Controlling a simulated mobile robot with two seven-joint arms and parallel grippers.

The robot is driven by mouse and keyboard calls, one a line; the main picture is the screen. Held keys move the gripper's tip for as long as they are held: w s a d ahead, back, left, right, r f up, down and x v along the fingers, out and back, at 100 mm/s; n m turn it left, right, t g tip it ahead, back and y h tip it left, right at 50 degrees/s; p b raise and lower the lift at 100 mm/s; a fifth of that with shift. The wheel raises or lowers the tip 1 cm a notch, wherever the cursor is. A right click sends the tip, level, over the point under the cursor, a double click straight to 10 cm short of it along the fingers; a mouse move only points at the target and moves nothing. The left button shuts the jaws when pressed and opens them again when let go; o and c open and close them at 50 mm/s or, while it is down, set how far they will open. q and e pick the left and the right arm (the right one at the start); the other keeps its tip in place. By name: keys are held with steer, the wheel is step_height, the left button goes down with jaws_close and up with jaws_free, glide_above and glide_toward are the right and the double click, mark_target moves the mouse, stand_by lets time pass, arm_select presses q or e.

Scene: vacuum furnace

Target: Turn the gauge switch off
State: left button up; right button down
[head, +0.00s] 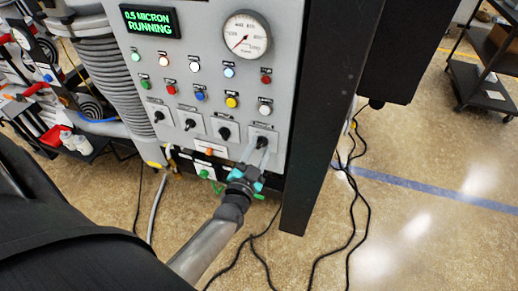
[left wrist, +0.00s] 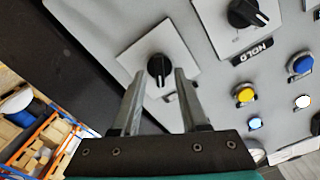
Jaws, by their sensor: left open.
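The grey control panel (head: 190,95) carries a row of black rotary switches on light square plates. The rightmost switch (head: 262,142) is in front of my left gripper (head: 256,150); its label is too small to read. In the left wrist view, this switch (left wrist: 159,67) has a black knob with a white pointer mark. My left gripper (left wrist: 160,82) is open, one finger on either side of the knob from this viewpoint. I cannot tell whether the fingers touch it. My right gripper is not in view.
A neighbouring switch (left wrist: 248,12) has a HOLD label beside it. Coloured buttons (head: 201,96), a round dial gauge (head: 246,36) and a display reading "0.5 MICRON RUNNING" (head: 150,21) are above. Black cables (head: 350,215) lie on the floor at right.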

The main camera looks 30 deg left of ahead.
arm_select(q)
jaws_close()
stand_by(0.4)
steer(key=shift+n, duration=0.3)
steer(key=n, duration=0.2)
steer(key=shift+a+n, duration=0.1)
steer(key=shift+n, duration=0.3)
steer(key=n, duration=0.2)
steer(key=shift+n, duration=0.3)
steer(key=n, duration=0.5)
steer(key=shift+a+n, duration=0.2)
steer(key=shift+n, duration=0.5)
